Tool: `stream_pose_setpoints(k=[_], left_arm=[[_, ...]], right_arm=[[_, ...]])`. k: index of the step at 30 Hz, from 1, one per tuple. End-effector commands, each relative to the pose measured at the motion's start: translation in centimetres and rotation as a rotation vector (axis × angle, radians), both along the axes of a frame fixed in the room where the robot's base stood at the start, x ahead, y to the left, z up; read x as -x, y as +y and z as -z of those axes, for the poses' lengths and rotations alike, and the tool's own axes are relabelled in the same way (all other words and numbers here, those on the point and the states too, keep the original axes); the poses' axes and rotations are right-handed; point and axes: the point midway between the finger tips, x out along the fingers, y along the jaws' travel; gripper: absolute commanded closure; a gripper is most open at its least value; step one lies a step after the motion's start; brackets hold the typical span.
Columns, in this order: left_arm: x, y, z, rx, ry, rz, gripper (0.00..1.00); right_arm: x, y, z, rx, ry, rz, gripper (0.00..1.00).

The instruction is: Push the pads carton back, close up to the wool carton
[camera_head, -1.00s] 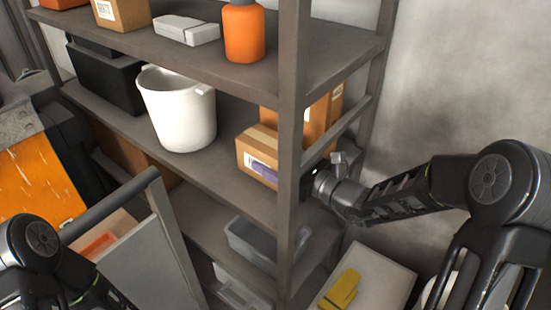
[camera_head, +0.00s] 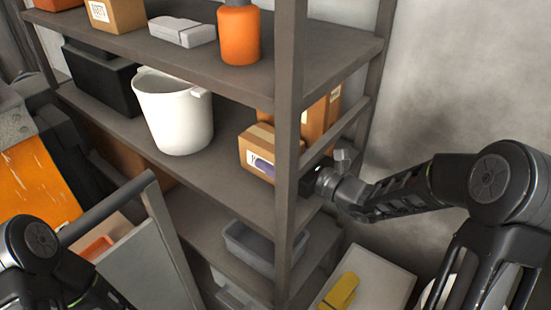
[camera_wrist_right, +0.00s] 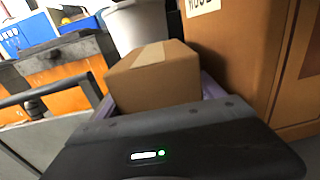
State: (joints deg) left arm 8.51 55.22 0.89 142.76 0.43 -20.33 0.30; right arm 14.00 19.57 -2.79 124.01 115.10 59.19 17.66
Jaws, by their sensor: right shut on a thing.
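The pads carton (camera_head: 257,140), a small brown box with pale tape and a white label, stands on the middle shelf beside the front post. It also shows in the right wrist view (camera_wrist_right: 153,78). My right gripper (camera_head: 266,163) reaches in past the post and is shut on it, a purple finger across its labelled face. In the wrist view purple fingers flank the box. A larger brown carton (camera_head: 316,122) stands behind it, partly hidden by the post. It also shows in the wrist view (camera_wrist_right: 235,50), its label cut off, so I cannot confirm it is the wool carton.
The shelf post (camera_head: 290,130) stands close to my right gripper. A white bucket (camera_head: 175,115) and a black box (camera_head: 100,78) share the middle shelf (camera_head: 215,180). Bare shelf lies between bucket and pads carton. A grey bin (camera_head: 255,245) sits below.

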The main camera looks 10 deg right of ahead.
Motion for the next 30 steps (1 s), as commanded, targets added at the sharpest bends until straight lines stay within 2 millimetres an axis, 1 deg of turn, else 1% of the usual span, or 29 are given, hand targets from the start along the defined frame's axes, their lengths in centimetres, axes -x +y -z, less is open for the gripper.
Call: stream_pose_setpoints(k=[6, 15, 16, 21, 24, 30], left_arm=[[-0.03, -0.01, 0.11, 0.001, -0.001, 0.0, 1.0], [-0.03, -0.01, 0.1, 0.001, -0.001, 0.0, 1.0], [-0.02, -0.01, 0.1, 0.001, -0.001, 0.0, 1.0], [-0.02, 0.0, 0.1, 0.001, 0.0, 0.0, 1.0], [-0.02, 0.0, 0.1, 0.0, 0.0, 0.0, 1.0], [-0.02, -0.01, 0.11, 0.0, 0.0, 0.0, 1.0]], right_arm=[[-0.32, -0.62, 0.05, -0.001, 0.001, 0.0, 0.79], [-0.36, -0.68, 0.03, 0.001, 0.001, 0.0, 0.79], [-0.36, -0.68, 0.03, 0.001, 0.001, 0.0, 0.2], [-0.35, -0.67, 0.03, 0.0, 0.001, 0.0, 0.06], [-0.35, -0.65, 0.02, 0.001, 0.001, 0.0, 0.0], [-0.34, -0.64, 0.02, 0.0, 0.0, -0.001, 0.0]])
